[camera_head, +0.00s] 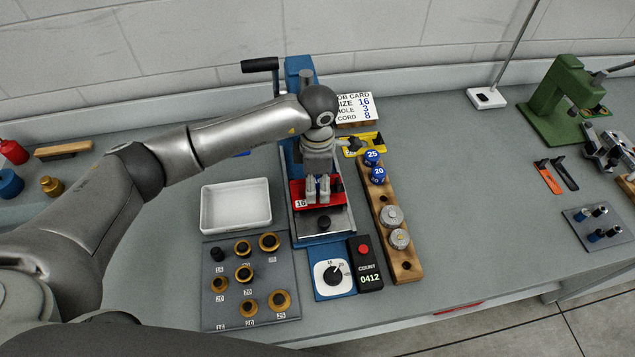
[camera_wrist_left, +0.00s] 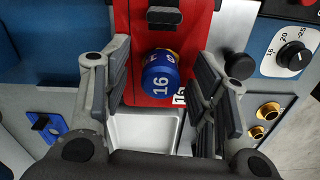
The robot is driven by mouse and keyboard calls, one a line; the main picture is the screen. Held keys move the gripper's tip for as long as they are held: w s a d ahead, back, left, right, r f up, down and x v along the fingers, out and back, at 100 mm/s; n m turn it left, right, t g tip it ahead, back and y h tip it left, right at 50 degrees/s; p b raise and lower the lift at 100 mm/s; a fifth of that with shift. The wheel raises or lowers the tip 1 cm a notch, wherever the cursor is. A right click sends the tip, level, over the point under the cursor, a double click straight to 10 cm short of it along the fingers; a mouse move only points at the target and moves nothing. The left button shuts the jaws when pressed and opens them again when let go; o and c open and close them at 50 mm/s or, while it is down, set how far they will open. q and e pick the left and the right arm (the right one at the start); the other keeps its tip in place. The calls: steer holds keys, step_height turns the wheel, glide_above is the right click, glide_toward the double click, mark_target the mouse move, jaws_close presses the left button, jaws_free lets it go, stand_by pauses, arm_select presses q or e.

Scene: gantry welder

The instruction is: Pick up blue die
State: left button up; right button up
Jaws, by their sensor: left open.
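A blue die (camera_wrist_left: 160,80) marked 16 sits in the red holder (camera_wrist_left: 133,22) of the blue press. It lies between the two fingers of my left gripper (camera_wrist_left: 166,88), with a gap on each side in the left wrist view. In the head view my left gripper (camera_head: 318,190) hangs over the red holder (camera_head: 301,202) and largely hides that die. My left gripper is open and empty. Two more blue dies, marked 25 (camera_head: 372,158) and 20 (camera_head: 378,175), stand in the wooden rack (camera_head: 408,272). My right gripper is not in view.
A white tray (camera_head: 236,207) stands left of the blue press (camera_head: 292,68). In front of it is a grey board (camera_head: 217,318) with several brass rings. A counter box (camera_head: 366,265) and dial are at the press's front.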

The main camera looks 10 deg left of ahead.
arm_select(q)
jaws_close()
steer(key=shift+r, duration=0.1)
